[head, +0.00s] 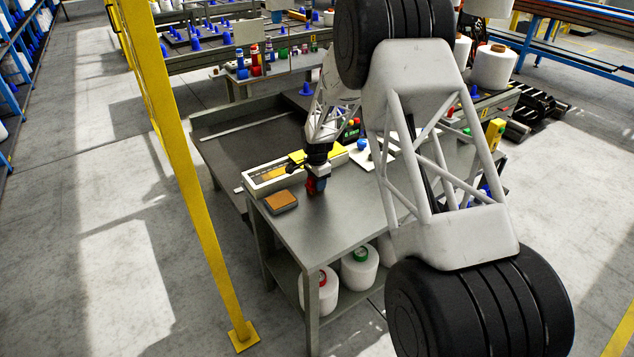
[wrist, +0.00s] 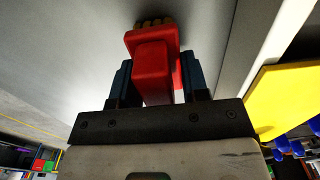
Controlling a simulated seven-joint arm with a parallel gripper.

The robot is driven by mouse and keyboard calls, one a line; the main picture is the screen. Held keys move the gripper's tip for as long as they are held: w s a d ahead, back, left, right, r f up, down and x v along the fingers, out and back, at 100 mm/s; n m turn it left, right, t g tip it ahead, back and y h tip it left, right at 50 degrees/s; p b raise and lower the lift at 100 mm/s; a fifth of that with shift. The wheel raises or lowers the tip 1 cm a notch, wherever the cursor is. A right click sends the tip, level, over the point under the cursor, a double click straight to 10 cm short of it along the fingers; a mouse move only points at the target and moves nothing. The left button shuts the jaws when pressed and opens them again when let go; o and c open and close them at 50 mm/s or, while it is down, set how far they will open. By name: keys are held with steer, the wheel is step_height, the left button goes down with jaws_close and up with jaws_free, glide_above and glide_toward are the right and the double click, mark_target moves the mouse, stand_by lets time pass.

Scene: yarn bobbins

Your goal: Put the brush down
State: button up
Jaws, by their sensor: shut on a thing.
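The brush (wrist: 152,65) has a red body and tan bristles at its far end, in the wrist view. My gripper (wrist: 156,60) is shut on it, with one dark blue finger on each side of the red body. In the head view my gripper (head: 316,183) points down over the front left part of the grey table (head: 345,215). A little red of the brush shows there between the fingers. The bristles face the grey surface; I cannot tell whether they touch it.
A dark block with a brown top (head: 281,200) lies on the table just left of my gripper. A long white tray (head: 263,181) with yellow in it stands behind. The tabletop in front and to the right is clear. White bobbins (head: 360,270) stand on the lower shelf.

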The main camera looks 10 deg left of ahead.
steer(key=shift+f, duration=0.1)
steer(key=o, duration=1.1)
step_height(320, 180, up, 12)
steer(key=shift+r, duration=0.1)
steer(key=shift+d+r, duration=0.1)
stand_by(0.9)
